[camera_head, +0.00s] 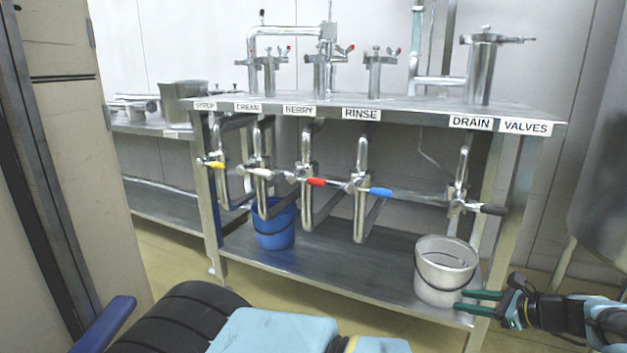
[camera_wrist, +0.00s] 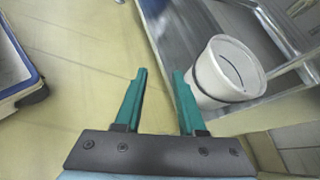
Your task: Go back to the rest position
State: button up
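My gripper (camera_head: 480,303) is at the lower right of the head view, with its two green fingers spread apart and nothing between them. In the head view the fingers overlap the lower right side of the white bucket (camera_head: 428,285). In the wrist view my gripper (camera_wrist: 158,85) is open over the yellow floor, and the white bucket (camera_wrist: 238,62) stands just right of the right finger. I cannot tell whether the finger touches the bucket.
A steel table (camera_head: 420,108) carries labelled valves and pipes with coloured handles. A blue bucket (camera_head: 274,232) and the white bucket stand on its lower shelf (camera_head: 340,265). A cabinet (camera_head: 85,150) is at the left and a large tank (camera_head: 603,190) at the right. Yellow floor (camera_head: 165,255) is clear in front.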

jog(key=w+a+r+n+g, duration=0.1)
jog(key=w+a+n+g, duration=0.3)
jog(key=a, duration=0.7)
jog(key=w+a+r+n+g, duration=0.15)
jog(key=a+n+g, duration=0.4)
jog(key=a, duration=0.55)
jog(key=s+a+r+n+h, duration=0.45)
jog(key=a+r+n, duration=0.2)
jog(key=a, duration=0.35)
jog(key=s+a+r+n+h, duration=0.3)
jog(key=s+a+r+n, duration=0.25)
jog(key=a+n, duration=0.35)
notch_tip(320, 180, up, 33)
jog(key=a+p, duration=0.1)
jog(key=p, duration=3.1)
jog(key=shift+w+m+t, duration=0.3)
jog(key=shift+t, duration=0.15)
